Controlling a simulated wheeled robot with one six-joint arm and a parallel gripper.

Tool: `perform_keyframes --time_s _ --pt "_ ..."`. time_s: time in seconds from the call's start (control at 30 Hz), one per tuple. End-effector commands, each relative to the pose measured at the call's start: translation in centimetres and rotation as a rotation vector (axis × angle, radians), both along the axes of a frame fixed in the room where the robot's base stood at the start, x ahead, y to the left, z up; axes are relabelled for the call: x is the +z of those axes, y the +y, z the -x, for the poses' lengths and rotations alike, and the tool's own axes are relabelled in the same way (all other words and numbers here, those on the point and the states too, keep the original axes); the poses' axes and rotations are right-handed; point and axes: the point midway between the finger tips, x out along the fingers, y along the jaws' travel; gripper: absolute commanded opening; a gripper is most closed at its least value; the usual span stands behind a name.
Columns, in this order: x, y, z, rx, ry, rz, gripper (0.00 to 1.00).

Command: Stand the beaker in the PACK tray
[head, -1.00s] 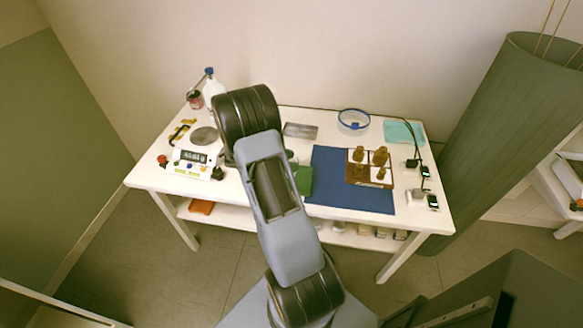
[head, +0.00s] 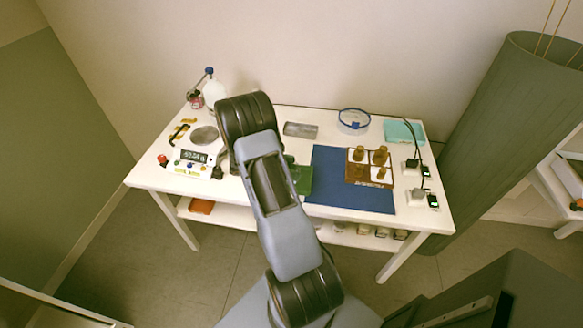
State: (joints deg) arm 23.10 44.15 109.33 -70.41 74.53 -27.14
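I cannot pick out a beaker for sure; the middle of the table is hidden behind my arm. A brown tray (head: 356,181) on the blue mat (head: 335,200) holds amber bottles (head: 381,158); the marking on its front edge is too small to read. A green tray or block (head: 304,181) shows partly to the right of my arm, and its left part is hidden. I cannot tell which of these is the PACK tray. My gripper is out of sight, with only the dark and grey arm links showing.
On the white table (head: 150,178), a balance (head: 190,160), a small reddish jar (head: 195,99) and a white bottle (head: 214,92) stand at the left. A metal plate (head: 300,130), a clear blue-rimmed ring (head: 353,120) and a teal cloth (head: 403,132) lie at the back. Small devices (head: 432,201) line the right edge.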

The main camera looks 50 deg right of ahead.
Motion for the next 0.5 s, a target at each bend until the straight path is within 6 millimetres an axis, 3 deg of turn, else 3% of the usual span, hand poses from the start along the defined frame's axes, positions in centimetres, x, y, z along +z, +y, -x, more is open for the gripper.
perform_keyframes --time_s 0.37,0.5 --pt "0.4 0.0 0.0 0.000 0.000 0.000 0.77" --pt "0.8 1.1 -0.8 0.002 -0.002 0.000 0.77"
